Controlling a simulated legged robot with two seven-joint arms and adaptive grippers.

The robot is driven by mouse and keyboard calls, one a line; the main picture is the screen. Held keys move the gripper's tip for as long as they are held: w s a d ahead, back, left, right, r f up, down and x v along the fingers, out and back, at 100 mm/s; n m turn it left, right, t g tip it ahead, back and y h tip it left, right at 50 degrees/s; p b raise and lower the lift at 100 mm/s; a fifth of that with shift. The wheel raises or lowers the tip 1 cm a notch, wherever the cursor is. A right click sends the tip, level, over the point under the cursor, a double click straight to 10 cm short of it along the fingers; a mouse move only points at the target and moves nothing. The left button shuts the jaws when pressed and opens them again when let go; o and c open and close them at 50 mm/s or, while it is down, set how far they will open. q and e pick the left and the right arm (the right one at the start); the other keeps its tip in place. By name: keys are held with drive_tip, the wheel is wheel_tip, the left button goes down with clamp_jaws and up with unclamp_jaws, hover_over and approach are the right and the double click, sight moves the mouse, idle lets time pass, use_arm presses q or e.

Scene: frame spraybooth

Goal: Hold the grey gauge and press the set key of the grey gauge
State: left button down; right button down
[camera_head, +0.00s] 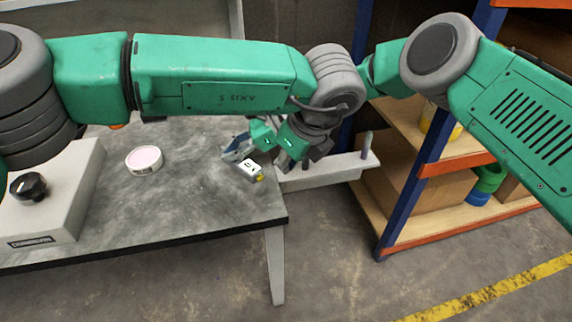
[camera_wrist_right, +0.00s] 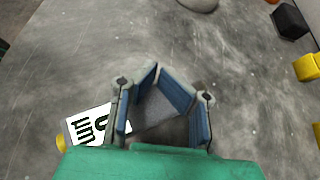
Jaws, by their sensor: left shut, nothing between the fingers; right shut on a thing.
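The grey gauge (camera_head: 249,168) shows a white label with black marks and a small yellow part at one end, over the table's right side in the head view. In the right wrist view its white label (camera_wrist_right: 92,125) shows left of the fingers, with the yellow part beyond it. My right gripper (camera_head: 232,152) has blue fingers and is shut on the gauge; in its wrist view a grey body lies between the fingers (camera_wrist_right: 160,105). My left gripper (camera_head: 283,163) is shut and empty, close to the right of the gauge. I cannot tell whether it touches. I cannot make out the set key for certain.
The grey table (camera_head: 190,215) bears a round white tin with a pink top (camera_head: 144,160) and a grey box with a black knob (camera_head: 50,205). A shelf with an orange-edged board (camera_head: 460,230) stands at the right. My left arm crosses in front of my right wrist.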

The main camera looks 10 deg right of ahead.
drive_tip(key=shift+s+d+f, duration=0.15)
drive_tip(key=shift+f, duration=0.3)
drive_tip(key=shift+s+d+f, duration=0.1)
drive_tip(key=shift+d+f, duration=0.05)
drive_tip(key=shift+f, duration=0.3)
drive_tip(key=c, duration=1.5)
unclamp_jaws()
drive_tip(key=shift+o, duration=0.2)
drive_tip(key=shift+w, duration=0.1)
drive_tip(key=r+v, duration=0.1)
drive_tip(key=v, duration=1.1)
drive_tip(key=shift+w+a, duration=0.15)
drive_tip(key=shift+a, duration=0.15)
